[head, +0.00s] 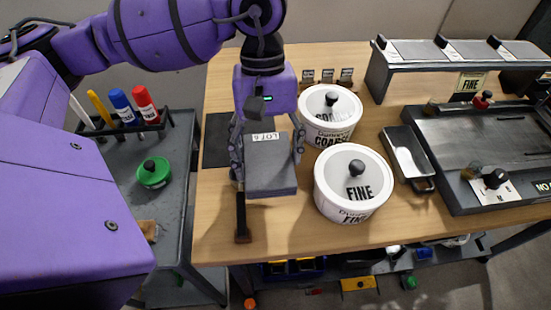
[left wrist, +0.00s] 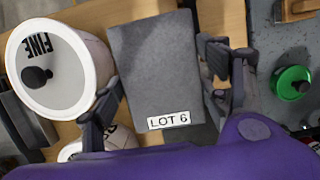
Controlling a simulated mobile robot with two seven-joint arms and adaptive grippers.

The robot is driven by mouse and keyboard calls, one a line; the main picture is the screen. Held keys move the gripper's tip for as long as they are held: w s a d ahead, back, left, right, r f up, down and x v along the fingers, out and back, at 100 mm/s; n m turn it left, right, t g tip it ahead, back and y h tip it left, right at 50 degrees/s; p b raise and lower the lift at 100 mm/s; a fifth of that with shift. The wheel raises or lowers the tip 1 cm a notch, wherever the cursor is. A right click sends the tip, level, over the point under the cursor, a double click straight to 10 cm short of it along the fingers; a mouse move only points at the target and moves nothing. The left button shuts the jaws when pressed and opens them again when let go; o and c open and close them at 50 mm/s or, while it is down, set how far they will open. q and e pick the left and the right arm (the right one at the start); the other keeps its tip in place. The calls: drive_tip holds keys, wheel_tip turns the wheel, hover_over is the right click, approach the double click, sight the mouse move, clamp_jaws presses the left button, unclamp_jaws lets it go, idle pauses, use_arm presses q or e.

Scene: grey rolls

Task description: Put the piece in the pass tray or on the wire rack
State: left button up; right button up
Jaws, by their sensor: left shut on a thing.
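My left gripper (head: 268,150) is shut on a grey rectangular block (head: 271,175) with a white "LOT 6" label. It holds the block over the wooden table, left of two white lidded tubs; the gap to the table is hard to judge. In the left wrist view, the block (left wrist: 160,65) lies between the two fingers of my left gripper (left wrist: 160,85), its label towards the wrist. I cannot identify a pass tray or a wire rack with certainty. My right gripper is not in view.
The FINE tub (head: 352,185) and COARSE tub (head: 330,115) stand close to the block's right. Further right are a metal scoop (head: 407,153) and a dark flat station (head: 475,145). A dark mat (head: 217,140) lies left. A grey cart (head: 125,200) holds markers.

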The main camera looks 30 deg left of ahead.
sight(283, 159)
use_arm(q)
drive_tip(key=w+f, duration=0.1)
drive_tip(key=w+d+f, duration=0.1)
drive_tip(key=w+f, duration=0.1)
drive_tip(key=f, duration=0.1)
drive_tip(key=shift+d, duration=0.25)
drive_tip(key=shift+w+f, duration=0.15)
drive_tip(key=shift+f, duration=1.6)
drive_tip(key=shift+f, duration=0.15)
drive_tip(key=o, duration=1.1)
drive_tip(key=shift+c, duration=0.2)
